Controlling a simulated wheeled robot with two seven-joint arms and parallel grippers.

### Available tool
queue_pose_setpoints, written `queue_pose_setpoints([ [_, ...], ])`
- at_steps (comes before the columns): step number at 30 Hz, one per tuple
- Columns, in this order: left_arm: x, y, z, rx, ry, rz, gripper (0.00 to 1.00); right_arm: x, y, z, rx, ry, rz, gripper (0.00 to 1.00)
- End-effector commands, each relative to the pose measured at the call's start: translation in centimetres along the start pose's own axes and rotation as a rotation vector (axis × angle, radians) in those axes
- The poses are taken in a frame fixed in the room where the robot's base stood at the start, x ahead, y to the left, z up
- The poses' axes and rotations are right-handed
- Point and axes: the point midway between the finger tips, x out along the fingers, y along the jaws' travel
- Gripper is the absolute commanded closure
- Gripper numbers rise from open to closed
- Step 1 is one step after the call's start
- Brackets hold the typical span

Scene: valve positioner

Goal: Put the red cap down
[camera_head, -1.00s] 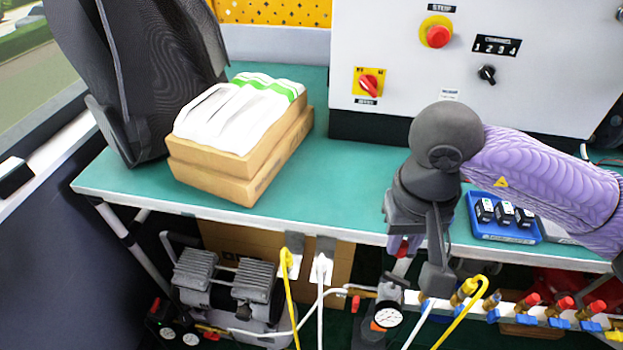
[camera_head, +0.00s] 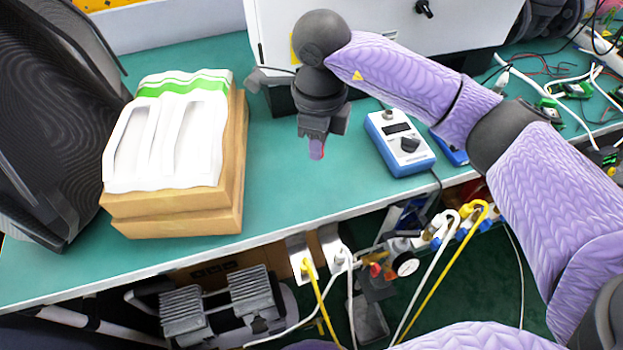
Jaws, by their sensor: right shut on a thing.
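My right gripper (camera_head: 317,138) hangs above the teal bench, left of the blue meter, and points down. It is shut on a small red piece, the red cap (camera_head: 317,149), which shows only as a reddish-purple bit below the jaws. Most of the cap is hidden by the gripper. I cannot tell how far the cap is above the bench top (camera_head: 283,165). My left gripper is not in view.
A wooden block with a white and green cover (camera_head: 170,135) stands to the left. A blue meter (camera_head: 400,142) is close on the right. The grey cabinet (camera_head: 470,35) stands behind. Bare bench lies between block and meter. Hoses and a gauge (camera_head: 405,264) are below the front edge.

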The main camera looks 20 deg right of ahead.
Motion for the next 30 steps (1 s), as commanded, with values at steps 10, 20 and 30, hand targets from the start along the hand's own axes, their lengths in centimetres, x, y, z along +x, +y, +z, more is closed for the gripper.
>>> queue_pose_setpoints([
  [10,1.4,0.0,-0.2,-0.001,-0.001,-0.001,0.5,4.5,-0.2,0.3,0.165,0.009,0.006,1.0],
  [20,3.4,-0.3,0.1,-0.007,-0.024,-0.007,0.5,10.5,-0.1,0.3,0.162,0.006,0.004,1.0],
  [30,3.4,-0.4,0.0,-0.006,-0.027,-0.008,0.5,10.5,-0.2,0.3,0.161,0.004,0.002,0.75],
])
